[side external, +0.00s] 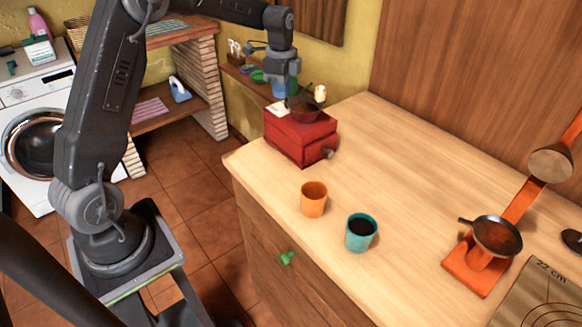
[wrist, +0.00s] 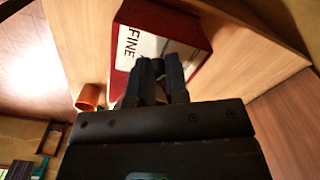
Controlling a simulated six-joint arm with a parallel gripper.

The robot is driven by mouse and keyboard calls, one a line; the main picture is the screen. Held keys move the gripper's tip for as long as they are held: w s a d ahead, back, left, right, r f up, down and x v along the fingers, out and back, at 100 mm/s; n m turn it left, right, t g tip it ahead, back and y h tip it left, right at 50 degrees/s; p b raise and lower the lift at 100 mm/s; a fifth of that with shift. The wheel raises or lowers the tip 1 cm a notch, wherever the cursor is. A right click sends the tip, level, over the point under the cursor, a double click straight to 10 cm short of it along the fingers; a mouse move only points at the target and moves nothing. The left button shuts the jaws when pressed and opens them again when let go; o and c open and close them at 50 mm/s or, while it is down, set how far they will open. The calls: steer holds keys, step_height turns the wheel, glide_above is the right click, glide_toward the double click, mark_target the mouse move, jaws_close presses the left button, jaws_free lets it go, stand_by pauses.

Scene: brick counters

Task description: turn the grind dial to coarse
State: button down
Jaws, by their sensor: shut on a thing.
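The red grinder (side external: 300,137) stands on the wooden counter's far left corner, with a dark top, a pale knob (side external: 320,93) and a small dark knob low on its front. In the wrist view the grinder's red top (wrist: 172,18) carries a white label (wrist: 135,45) reading "FINE". My gripper (wrist: 160,75) points down at this top, its fingers close together over the label. It is shut on the grind dial, which the fingers mostly hide. In the side view my gripper (side external: 291,88) is right above the grinder.
An orange cup (side external: 313,199) and a teal cup (side external: 361,232) with dark contents stand in front of the grinder. An orange stand (side external: 480,262) with a dark pan is at the right. The counter's middle (side external: 420,160) is clear. A shelf with small items stands behind the grinder.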

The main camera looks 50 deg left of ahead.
steer(key=shift+s+a+f, duration=0.1)
steer(key=shift+a+f, duration=0.05)
steer(key=shift+f, duration=0.55)
steer(key=shift+s+a, duration=0.1)
steer(key=shift+a, duration=0.2)
steer(key=shift+a+r, duration=0.1)
steer(key=shift+r, duration=0.05)
step_height(320, 180, up, 6)
